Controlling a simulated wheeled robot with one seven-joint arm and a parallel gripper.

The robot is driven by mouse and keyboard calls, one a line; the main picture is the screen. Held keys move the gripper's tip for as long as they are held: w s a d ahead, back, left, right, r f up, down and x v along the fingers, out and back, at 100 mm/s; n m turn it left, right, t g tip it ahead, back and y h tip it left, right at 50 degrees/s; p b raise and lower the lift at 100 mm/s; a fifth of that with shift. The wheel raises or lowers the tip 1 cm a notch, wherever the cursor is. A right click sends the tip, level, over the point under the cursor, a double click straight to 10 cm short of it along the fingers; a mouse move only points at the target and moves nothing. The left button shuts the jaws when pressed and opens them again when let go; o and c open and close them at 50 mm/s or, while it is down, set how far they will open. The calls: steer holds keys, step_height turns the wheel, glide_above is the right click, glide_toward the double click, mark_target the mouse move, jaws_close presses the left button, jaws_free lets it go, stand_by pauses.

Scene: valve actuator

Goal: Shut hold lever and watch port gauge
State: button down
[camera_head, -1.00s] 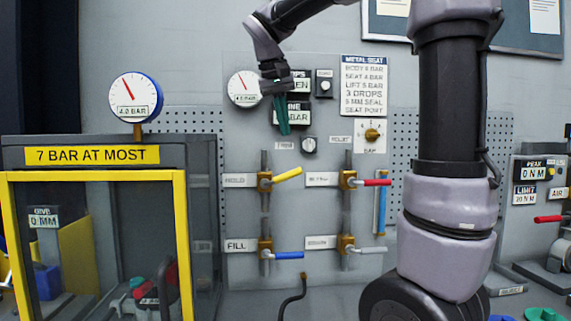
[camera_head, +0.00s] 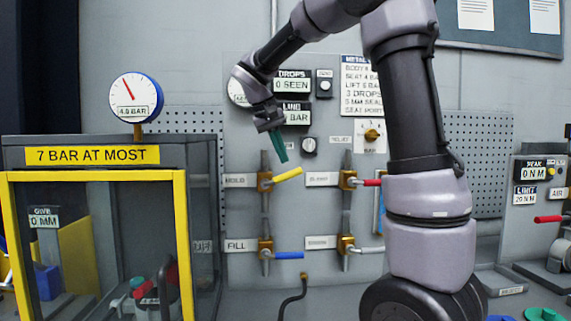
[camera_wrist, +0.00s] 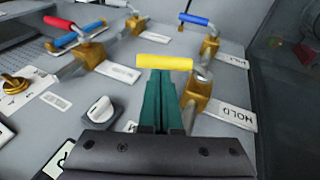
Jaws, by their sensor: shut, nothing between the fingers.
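The hold lever has a yellow handle (camera_head: 289,173) on a brass valve body, right of a HOLD label (camera_head: 236,181); the handle slants up to the right. My gripper (camera_head: 279,156), with green fingers, is shut and empty just above the handle. In the wrist view the yellow handle (camera_wrist: 150,62) lies just past the fingertips (camera_wrist: 160,75); I cannot tell whether they touch. A round blue-rimmed gauge (camera_head: 135,98) at left has a red needle and reads about 4 bar. A panel gauge (camera_head: 237,92) is mostly hidden behind my arm; I cannot tell which is the port gauge.
A red lever (camera_head: 372,183) sits to the right, a blue lever (camera_head: 289,255) by FILL below, and a grey lever at lower right. A small knob (camera_head: 309,145) is close right of my fingers. A yellow-framed guard (camera_head: 90,176) stands at left.

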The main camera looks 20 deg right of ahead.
mark_target(293, 174)
steer(key=shift+x, duration=1.5)
steer(key=shift+s+d+f+y, duration=0.15)
steer(key=shift+d+f+y, duration=0.35)
steer(key=shift+d+y, duration=0.25)
steer(key=shift+d+f+m+y, duration=0.15)
steer(key=shift+f+m+y, duration=0.25)
steer(key=shift+y, duration=0.35)
steer(key=shift+s+d+f, duration=0.1)
steer(key=shift+d+f, duration=0.1)
steer(key=shift+f, duration=0.35)
